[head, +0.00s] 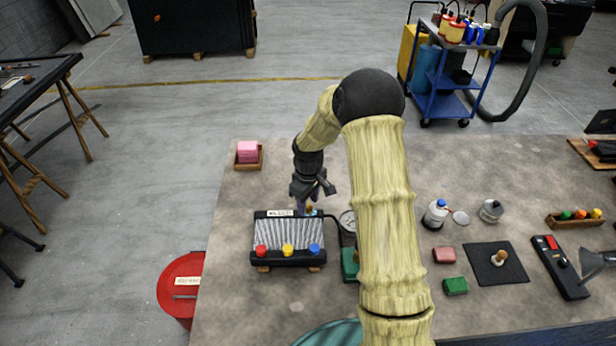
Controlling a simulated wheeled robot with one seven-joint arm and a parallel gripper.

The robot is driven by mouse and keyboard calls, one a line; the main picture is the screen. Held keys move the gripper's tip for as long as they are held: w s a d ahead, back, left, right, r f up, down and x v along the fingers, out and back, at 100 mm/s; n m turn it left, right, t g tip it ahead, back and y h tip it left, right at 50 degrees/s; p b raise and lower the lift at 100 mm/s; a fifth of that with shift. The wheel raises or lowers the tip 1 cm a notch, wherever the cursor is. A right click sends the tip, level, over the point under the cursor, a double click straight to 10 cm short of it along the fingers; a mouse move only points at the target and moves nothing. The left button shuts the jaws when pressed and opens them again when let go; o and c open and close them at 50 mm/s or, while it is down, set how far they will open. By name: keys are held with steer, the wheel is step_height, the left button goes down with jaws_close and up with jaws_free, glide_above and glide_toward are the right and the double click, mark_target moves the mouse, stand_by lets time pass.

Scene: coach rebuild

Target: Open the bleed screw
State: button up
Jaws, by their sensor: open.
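A finned silver block in a black frame (287,241) stands on the bench, with red, yellow and blue knobs along its front. A small white label (281,213) sits on its back edge. A small orange-brass piece (309,208), which looks like the bleed screw, shows at the block's back right, beside the label. My gripper (312,199) is open and points down just above and behind this piece. At this size I cannot tell whether the fingers are around the screw or touch it.
A round gauge (347,221) stands right of the block, partly behind my arm. A green box (350,264) is also partly hidden by my arm. Bottles, sponges and a black mat (497,263) lie to the right. A pink stack in a wooden tray (248,154) sits back left. The bench's left front is clear.

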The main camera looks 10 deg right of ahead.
mark_target(308, 206)
step_height(308, 206, up, 16)
steer(key=b, duration=0.2)
steer(key=shift+b, duration=0.35)
steer(key=s+f+m+t, duration=0.2)
steer(key=s+m, duration=0.6)
steer(key=s, duration=1.4)
step_height(308, 206, down, 2)
steer(key=shift+d+f+t, duration=0.15)
steer(key=shift+f+t, duration=0.05)
steer(key=shift+t, duration=0.1)
